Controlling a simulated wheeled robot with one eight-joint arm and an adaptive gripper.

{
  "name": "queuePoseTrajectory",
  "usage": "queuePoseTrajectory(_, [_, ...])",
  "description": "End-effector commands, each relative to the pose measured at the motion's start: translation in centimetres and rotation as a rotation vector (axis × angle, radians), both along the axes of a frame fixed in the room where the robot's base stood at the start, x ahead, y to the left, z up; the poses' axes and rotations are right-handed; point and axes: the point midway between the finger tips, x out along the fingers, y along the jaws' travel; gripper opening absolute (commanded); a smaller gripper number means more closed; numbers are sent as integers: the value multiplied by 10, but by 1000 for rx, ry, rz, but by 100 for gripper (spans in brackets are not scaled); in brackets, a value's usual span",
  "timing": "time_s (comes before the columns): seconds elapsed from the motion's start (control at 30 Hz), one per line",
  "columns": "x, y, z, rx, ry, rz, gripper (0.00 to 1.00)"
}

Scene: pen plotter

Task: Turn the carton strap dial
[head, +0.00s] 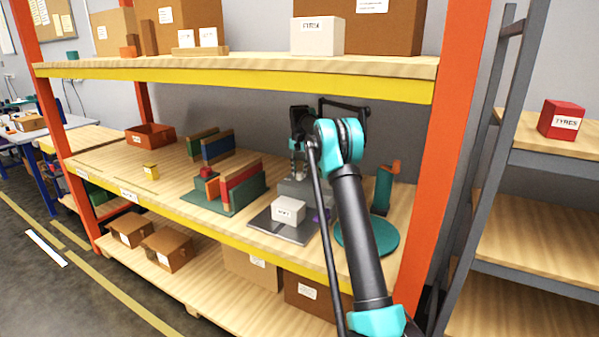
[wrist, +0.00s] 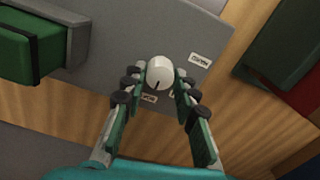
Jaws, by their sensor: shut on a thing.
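The round white dial (wrist: 160,72) shows a dark pointer line that points down in the wrist view. It stands on a grey panel (wrist: 115,60) with small white labels beside it. My gripper (wrist: 160,80) is shut on the dial, with one finger on each side. A green block with a black strap (wrist: 30,55) lies at the left of the wrist view. In the head view my gripper (head: 298,150) is over a grey device (head: 310,188) on the middle shelf. The dial cannot be made out in the head view.
A small white labelled box (head: 288,211) stands on a grey plate near the shelf front. A teal round stand (head: 375,247) is to the right, and a green rack with red panels (head: 240,185) is to the left. The upper shelf board (head: 250,66) is above my gripper.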

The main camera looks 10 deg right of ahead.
Motion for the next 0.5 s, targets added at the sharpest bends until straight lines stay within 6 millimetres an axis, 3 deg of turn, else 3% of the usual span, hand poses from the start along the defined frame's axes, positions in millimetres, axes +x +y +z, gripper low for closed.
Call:
queuePoseTrajectory(0.1, [0,0,0,0,-1,0,0])
queuePoseTrajectory(0.13, [0,0,0,0,-1,0,31])
queuePoseTrajectory(0.27, [0,0,0,0,0,0,47])
queuePoseTrajectory(0.5, [0,0,0,0,0,1,50])
